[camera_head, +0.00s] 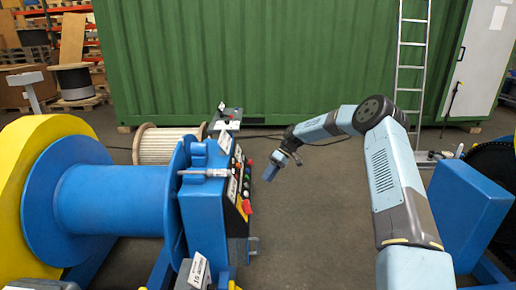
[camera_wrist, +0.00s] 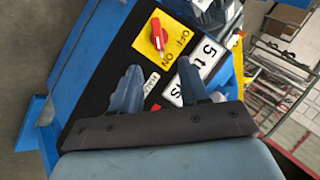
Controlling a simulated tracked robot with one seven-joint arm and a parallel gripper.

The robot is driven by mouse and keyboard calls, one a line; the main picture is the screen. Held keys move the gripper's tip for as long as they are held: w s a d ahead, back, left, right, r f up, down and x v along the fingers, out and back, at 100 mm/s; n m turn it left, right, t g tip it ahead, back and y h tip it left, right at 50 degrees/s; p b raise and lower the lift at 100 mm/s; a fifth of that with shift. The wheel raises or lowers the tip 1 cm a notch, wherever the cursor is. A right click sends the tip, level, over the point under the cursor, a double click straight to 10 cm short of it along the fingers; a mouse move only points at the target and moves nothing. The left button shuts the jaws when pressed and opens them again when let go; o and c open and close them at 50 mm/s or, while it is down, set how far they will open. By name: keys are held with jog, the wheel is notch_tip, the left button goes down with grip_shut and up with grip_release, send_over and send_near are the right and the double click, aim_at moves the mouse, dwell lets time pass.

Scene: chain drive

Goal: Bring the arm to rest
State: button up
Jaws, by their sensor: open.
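My arm reaches out from the lower right in the head view and bends down toward the middle. My gripper (camera_head: 271,172) hangs over open floor, just right of the blue control box (camera_head: 206,205), apart from it in the head view. In the wrist view my gripper (camera_wrist: 160,80) has its two blue fingers spread, with nothing between them. Beyond the fingers is the box's black panel (camera_wrist: 100,72). It carries a red rotary switch (camera_wrist: 158,34) on a yellow OFF/ON plate and white labels. The switch handle's exact setting is hard to tell.
A large blue drum (camera_head: 110,200) with a yellow flange stands left. A wooden cable reel (camera_head: 165,143) is behind the box. A green container (camera_head: 250,60) and a ladder (camera_head: 411,60) stand at the back. A blue machine (camera_head: 470,205) is at right. Floor below my gripper is clear.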

jog(key=s+d+r+m+t+h, duration=0.2)
jog(key=s+d+r+t+h, duration=0.1)
jog(key=s+r, duration=1)
jog(key=s+d+r+m+t+h, duration=0.2)
jog(key=s+d+r+m+h, duration=0.15)
jog(key=s+r, duration=0.95)
jog(key=s+d+r+m+t, duration=0.1)
jog(key=s+d+r, duration=0.1)
jog(key=s, duration=0.6)
jog(key=s+d+r+m+t, duration=0.2)
jog(key=s+d, duration=0.1)
jog(key=s, duration=0.5)
jog(key=s+d+r+m+t, duration=0.2)
jog(key=s+d, duration=0.1)
jog(key=s, duration=0.6)
jog(key=shift+d+r+h, duration=0.2)
jog(key=shift+r+h, duration=0.15)
